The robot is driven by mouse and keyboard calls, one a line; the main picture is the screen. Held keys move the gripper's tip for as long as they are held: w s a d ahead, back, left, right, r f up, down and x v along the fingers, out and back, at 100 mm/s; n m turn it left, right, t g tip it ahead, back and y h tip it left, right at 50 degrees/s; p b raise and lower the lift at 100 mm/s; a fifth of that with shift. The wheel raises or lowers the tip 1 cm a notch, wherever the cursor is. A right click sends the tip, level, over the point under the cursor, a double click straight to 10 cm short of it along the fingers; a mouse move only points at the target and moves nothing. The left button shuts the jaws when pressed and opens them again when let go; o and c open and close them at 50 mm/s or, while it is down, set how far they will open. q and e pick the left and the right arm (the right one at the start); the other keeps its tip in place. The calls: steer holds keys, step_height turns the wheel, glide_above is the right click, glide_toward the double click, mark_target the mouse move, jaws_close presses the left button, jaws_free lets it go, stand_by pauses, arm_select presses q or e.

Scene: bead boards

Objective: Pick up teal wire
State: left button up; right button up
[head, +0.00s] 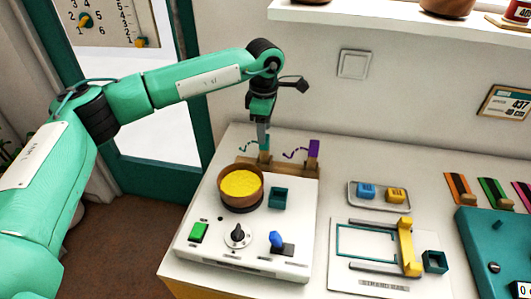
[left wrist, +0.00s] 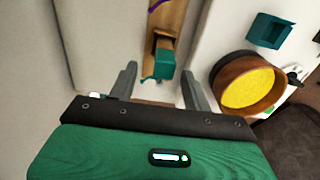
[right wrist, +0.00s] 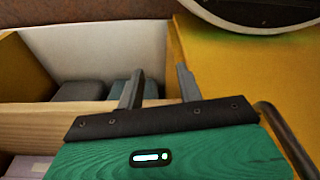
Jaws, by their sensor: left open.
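The teal wire (head: 247,146) is a thin wavy strand joined to a small teal block (head: 265,156) on a wooden rack behind the white machine. My left gripper (head: 263,140) points down just above the block, open, with nothing clearly held. It also shows in the left wrist view (left wrist: 160,76). My right gripper (right wrist: 160,72) is open and empty above a compartmented drawer, outside the head view.
A purple wire (head: 295,153) with a purple block (head: 314,149) stands right of the teal one on the rack. A bowl of yellow beads (head: 241,185) and a teal cup (head: 280,197) sit in front. The wall is close behind. A wooden divider (right wrist: 40,116) lies under my right gripper.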

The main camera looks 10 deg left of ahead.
mark_target(263, 146)
arm_select(q)
steer(key=f, duration=0.4)
steer(key=f+p, duration=0.1)
steer(key=f, duration=0.1)
steer(key=shift+s+f, duration=0.25)
steer(key=shift+f, duration=0.15)
steer(key=c, duration=1.1)
steer(key=shift+o, duration=0.2)
arm_select(e)
steer(key=f, duration=0.1)
steer(key=s+f, duration=0.1)
steer(key=f, duration=0.1)
steer(key=shift+s+d, duration=0.2)
steer(key=shift+d, duration=0.1)
arm_select(q)
steer(key=shift+r, duration=0.2)
